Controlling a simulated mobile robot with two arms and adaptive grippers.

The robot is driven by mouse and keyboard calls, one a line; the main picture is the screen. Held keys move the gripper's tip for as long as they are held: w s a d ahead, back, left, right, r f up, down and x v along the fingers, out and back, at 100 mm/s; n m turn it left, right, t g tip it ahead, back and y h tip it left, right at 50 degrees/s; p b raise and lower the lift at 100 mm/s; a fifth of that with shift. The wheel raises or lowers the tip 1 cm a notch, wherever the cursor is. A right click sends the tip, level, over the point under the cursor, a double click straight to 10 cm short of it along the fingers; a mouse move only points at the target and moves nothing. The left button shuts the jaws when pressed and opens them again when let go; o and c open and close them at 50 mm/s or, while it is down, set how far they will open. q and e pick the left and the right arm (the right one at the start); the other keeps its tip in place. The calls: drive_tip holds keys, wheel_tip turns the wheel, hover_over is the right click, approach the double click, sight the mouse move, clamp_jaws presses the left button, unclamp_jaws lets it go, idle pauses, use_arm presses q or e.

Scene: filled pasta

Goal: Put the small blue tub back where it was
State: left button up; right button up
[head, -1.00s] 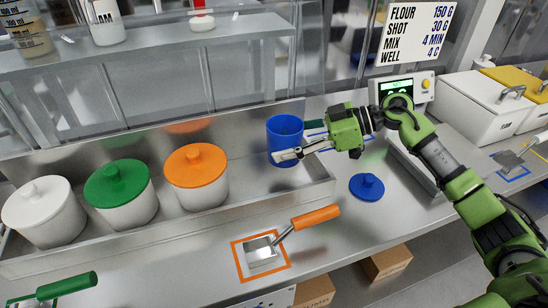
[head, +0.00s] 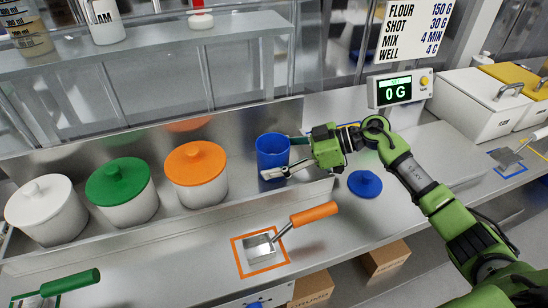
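The small blue tub (head: 271,150) is open-topped and upright at the right end of the metal trough (head: 318,192), right of the orange-lidded tub. My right gripper (head: 284,170) reaches in from the right. One finger lies across the front of the blue tub; the other is mostly hidden behind it. The gripper appears shut on the tub. Whether the tub's base touches the trough floor is unclear. Its blue lid (head: 365,184) lies on the counter to the right. My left gripper is not in view.
Tubs with orange (head: 195,163), green (head: 118,180) and white (head: 37,203) lids stand in the trough. An orange-handled scoop (head: 262,248) lies in an orange outline in front. The scale display (head: 398,91) reads 0 G. A green-handled tool (head: 70,283) is at lower left.

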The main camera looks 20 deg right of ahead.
idle(0.3)
drive_tip(key=b+v, duration=0.1)
drive_tip(key=v, duration=1)
drive_tip(key=shift+b, duration=0.4)
drive_tip(key=shift+s+d+r, duration=0.2)
drive_tip(key=shift+d+r, duration=0.1)
drive_tip(key=shift+d, duration=0.2)
